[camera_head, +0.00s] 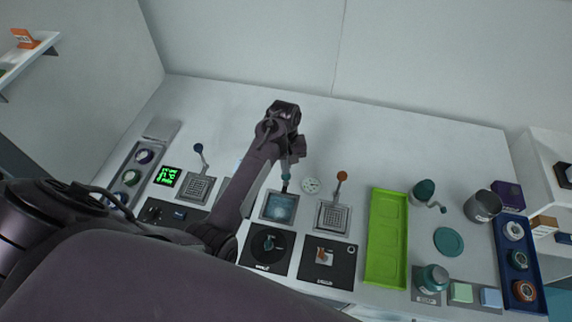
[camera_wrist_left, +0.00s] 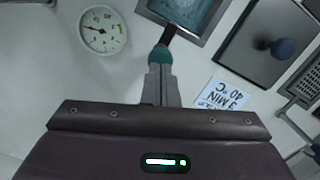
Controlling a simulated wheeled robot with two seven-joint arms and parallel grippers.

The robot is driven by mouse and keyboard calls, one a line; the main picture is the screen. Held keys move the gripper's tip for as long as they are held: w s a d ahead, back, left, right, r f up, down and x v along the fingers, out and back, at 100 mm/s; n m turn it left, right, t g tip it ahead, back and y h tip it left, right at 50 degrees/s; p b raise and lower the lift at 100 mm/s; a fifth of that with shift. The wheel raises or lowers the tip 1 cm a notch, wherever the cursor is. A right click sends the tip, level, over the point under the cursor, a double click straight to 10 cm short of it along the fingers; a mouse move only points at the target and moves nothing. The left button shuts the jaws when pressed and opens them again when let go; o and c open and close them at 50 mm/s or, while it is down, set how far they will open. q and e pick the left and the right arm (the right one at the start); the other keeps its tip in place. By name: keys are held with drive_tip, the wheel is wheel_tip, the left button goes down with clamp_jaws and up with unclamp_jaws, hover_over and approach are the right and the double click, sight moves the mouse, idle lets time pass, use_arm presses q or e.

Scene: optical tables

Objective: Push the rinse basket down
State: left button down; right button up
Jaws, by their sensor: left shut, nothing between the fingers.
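The rinse basket sits in the middle square bath (camera_head: 280,207), whose pale blue liquid shows a blurred pattern below the surface. Its dark lever ends in a teal knob (camera_head: 286,177), which sits low, at the bath's back edge. My left gripper (camera_head: 288,167) points down onto this knob, shut and with nothing between its fingers. In the left wrist view the shut fingers (camera_wrist_left: 162,84) end at the teal knob (camera_wrist_left: 160,55) and overlap it; contact looks likely. The bath's corner (camera_wrist_left: 197,12) shows beyond. My right gripper is out of view.
A basket with a raised orange-knobbed lever (camera_head: 342,177) stands right of the bath, and a blue-knobbed one (camera_head: 198,148) left. A dial gauge (camera_head: 311,185) lies close to the gripper. A green tray (camera_head: 386,240) is farther right. The back of the table is clear.

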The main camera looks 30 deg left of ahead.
use_arm(q)
drive_tip(key=shift+w+a+r, duration=0.2)
drive_tip(key=shift+w+a, duration=0.25)
drive_tip(key=shift+w, duration=0.15)
drive_tip(key=shift+w+a+r, duration=0.2)
drive_tip(key=shift+w+a, duration=0.2)
drive_tip(key=shift+w, duration=0.2)
drive_tip(key=shift+r, duration=0.1)
wheel_tip(320, 180, up, 8)
drive_tip(key=b, duration=0.2)
drive_tip(key=shift+w+a, duration=0.25)
drive_tip(key=shift+w, duration=0.05)
drive_tip(key=shift+s+f, duration=0.1)
drive_tip(key=shift+f, duration=0.15)
